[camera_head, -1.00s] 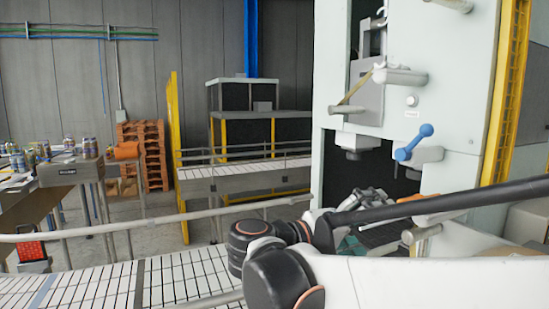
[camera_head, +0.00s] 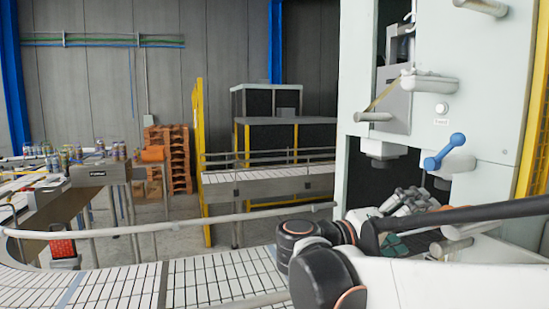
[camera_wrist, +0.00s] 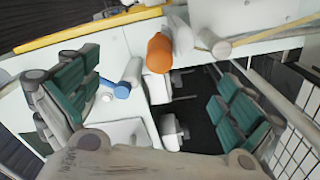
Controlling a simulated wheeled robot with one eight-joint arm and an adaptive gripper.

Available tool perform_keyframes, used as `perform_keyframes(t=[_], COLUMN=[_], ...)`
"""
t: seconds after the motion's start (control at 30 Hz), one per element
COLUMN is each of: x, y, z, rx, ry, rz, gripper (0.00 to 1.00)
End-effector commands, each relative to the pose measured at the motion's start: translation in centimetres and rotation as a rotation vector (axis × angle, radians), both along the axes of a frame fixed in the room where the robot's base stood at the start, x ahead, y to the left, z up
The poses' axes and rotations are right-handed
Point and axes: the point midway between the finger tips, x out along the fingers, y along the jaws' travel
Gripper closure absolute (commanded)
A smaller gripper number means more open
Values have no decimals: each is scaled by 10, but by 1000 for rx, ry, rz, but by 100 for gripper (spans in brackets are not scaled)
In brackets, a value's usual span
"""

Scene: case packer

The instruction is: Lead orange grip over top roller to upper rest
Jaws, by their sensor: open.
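The orange grip (camera_wrist: 159,52) is a short rounded cylinder in the upper middle of the wrist view. A tan strip (camera_wrist: 207,38) runs near a pale roller (camera_wrist: 220,47) to its right. In the head view, white rollers stick out of the machine front: one upper (camera_head: 430,83), one lower left (camera_head: 373,117). The tan strip (camera_head: 385,96) slants between them. I cannot tell which part is the upper rest. My gripper (camera_wrist: 155,105) is open and empty, its teal-padded fingers wide apart, the grip beyond them. In the head view my gripper (camera_head: 405,203) is low at the machine's dark opening, partly hidden by my arm.
A blue-knobbed lever (camera_head: 443,150) juts from the machine front; its blue end (camera_wrist: 122,91) shows in the wrist view. A conveyor (camera_head: 215,280) with a rail (camera_head: 170,232) runs along the front. A yellow guard (camera_head: 199,160) stands further back.

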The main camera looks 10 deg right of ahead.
Motion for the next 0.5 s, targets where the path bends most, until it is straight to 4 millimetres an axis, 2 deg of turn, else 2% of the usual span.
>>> perform_keyframes(t=[0.5], x=[0], y=[-38], z=[-1], rx=[0], ry=[0], rz=[-1], gripper=[0])
